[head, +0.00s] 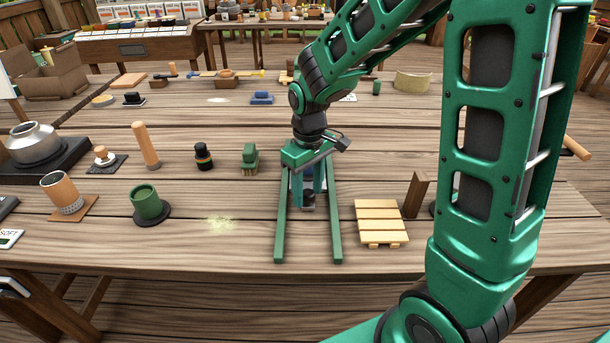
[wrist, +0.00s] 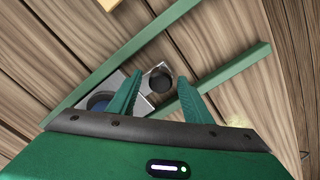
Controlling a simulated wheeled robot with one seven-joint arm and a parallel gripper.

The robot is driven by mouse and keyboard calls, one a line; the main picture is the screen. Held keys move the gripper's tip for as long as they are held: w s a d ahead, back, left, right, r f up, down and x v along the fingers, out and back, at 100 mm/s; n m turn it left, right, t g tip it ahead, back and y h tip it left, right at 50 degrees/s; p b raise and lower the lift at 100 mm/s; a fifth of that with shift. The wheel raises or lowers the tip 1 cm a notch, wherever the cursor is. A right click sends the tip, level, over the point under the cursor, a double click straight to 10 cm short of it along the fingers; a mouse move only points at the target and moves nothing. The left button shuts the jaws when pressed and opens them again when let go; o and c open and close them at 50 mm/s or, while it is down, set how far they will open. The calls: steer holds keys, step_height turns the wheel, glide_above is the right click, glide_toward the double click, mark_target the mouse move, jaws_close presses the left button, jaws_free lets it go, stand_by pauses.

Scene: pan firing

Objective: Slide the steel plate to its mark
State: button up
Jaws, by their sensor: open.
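The steel plate (head: 308,207) lies on the table between two green rails (head: 281,225), (head: 335,225). In the wrist view the grey plate (wrist: 146,103) carries a dark round socket near one end and a blue round piece near the other. My gripper (head: 308,203) is low between the rails, pointing down, with its fingers apart. In the wrist view its fingertips (wrist: 162,77) frame the dark socket, and the left finger covers part of the plate. Contact with the plate cannot be told. I cannot make out a mark for the plate.
A slatted wooden pallet (head: 382,222) and an upright brown board (head: 416,195) stand right of the rails. A green brush (head: 250,158), black bottle (head: 203,156) and green cup (head: 148,203) stand to the left. Yellowish powder (head: 220,223) lies on otherwise clear wood left of the rails.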

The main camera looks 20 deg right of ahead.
steer(key=c, duration=1)
steer(key=shift+s+a, duration=1.05)
steer(key=shift+s, duration=1.55)
steer(key=shift+s+a, duration=1.1)
steer(key=shift+s, duration=1.45)
steer(key=shift+s+a, duration=1.05)
steer(key=shift+s, duration=1.55)
steer(key=shift+c, duration=0.2)
steer(key=o, duration=1.1)
steer(key=shift+o, duration=0.2)
